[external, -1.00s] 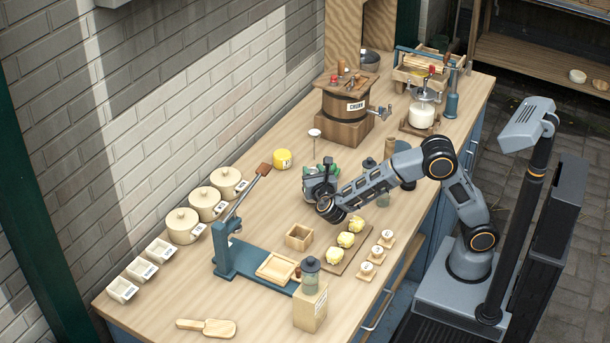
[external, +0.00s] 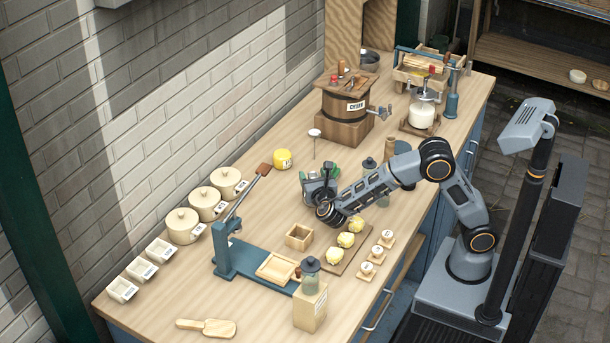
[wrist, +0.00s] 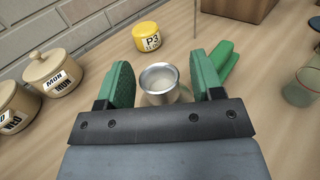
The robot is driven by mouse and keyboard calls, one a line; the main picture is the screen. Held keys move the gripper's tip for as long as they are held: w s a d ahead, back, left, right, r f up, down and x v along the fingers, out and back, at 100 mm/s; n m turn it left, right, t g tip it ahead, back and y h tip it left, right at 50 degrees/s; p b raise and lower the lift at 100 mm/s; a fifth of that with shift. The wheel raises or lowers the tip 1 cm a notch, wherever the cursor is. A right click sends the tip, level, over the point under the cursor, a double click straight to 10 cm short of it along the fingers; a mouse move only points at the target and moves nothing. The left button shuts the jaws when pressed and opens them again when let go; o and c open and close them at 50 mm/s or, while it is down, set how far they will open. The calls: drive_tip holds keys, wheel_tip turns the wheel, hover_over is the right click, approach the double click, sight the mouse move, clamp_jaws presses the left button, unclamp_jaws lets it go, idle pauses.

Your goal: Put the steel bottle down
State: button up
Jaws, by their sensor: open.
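The steel bottle (wrist: 160,84) shows in the wrist view as a round, shiny vessel with an open top. It sits between the two green finger pads of my gripper (wrist: 163,68). The jaws are open, with a gap visible at the right pad; the left pad is close to the bottle. The bottle appears upright at the counter, but its base is hidden behind the gripper body. In the external view my gripper (external: 319,182) is low over the middle of the counter, and the bottle is mostly hidden there.
A yellow tub marked P3 (wrist: 147,38) stands beyond the bottle. Lidded pots (wrist: 52,72) stand left. A green object (wrist: 228,62) shows beside the right finger. A glass jar (wrist: 303,88) stands right. A board with yellow pieces (external: 352,250) lies near my arm; the churn (external: 346,104) stands behind.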

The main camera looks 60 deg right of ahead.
drive_tip(key=shift+r, duration=0.3)
drive_tip(key=v, duration=1.2)
drive_tip(key=shift+f, duration=0.1)
